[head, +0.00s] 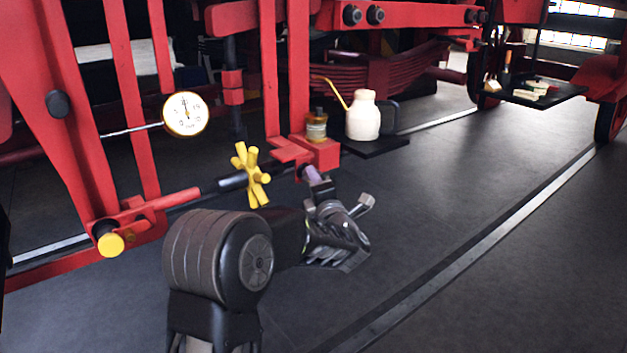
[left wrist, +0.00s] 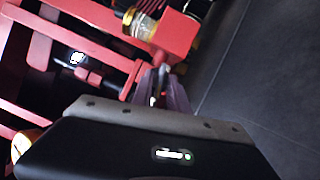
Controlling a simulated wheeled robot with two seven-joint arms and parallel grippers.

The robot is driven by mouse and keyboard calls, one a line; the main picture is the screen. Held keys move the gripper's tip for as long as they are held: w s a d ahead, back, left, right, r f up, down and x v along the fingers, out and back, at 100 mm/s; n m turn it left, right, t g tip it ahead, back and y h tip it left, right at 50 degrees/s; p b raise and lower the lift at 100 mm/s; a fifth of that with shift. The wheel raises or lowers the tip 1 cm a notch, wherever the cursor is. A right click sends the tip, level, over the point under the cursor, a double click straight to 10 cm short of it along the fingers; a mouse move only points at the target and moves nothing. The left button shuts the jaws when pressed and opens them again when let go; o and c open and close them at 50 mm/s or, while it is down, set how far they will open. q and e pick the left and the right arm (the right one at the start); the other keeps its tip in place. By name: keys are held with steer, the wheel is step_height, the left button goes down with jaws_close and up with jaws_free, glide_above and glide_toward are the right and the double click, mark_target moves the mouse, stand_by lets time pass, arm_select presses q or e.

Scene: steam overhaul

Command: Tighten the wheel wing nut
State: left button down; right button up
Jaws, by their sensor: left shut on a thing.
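My left gripper (head: 311,173) reaches up to the front of a red block, just right of the yellow star-shaped handle (head: 251,176). Its purple-grey fingers are shut on a small part below the block, likely the wing nut. The fingers hide nearly all of that part, so I cannot make out its shape or angle. In the left wrist view the fingers (left wrist: 166,92) point up at the red block (left wrist: 176,34). The yellow handle sits on a dark rod, apart from the gripper. My right gripper is not in view.
An amber jar (head: 316,126) stands on the red block, close above my fingers. A cream oil can (head: 362,117) stands on a dark shelf (head: 378,146) behind. A round gauge (head: 185,114) is at left. The floor at right is clear.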

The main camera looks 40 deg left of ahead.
arm_select(q)
steer(key=m+g+p, duration=0.2)
steer(key=m+p, duration=0.3)
steer(key=p, duration=0.5)
steer(key=m+g+h+p, duration=0.1)
steer(key=m+g+p, duration=0.2)
steer(key=p, duration=0.7)
steer(key=m+g+h+p, duration=0.1)
steer(key=m+g+p, duration=0.1)
steer(key=m+p, duration=0.5)
steer(key=shift+w+d+r+g+p, duration=0.15)
steer(key=shift+w+r+g+p, duration=0.15)
steer(key=shift+p, duration=1.3)
steer(key=shift+r, duration=0.1)
steer(key=c, duration=1.6)
jaws_free()
steer(key=shift+o, duration=0.2)
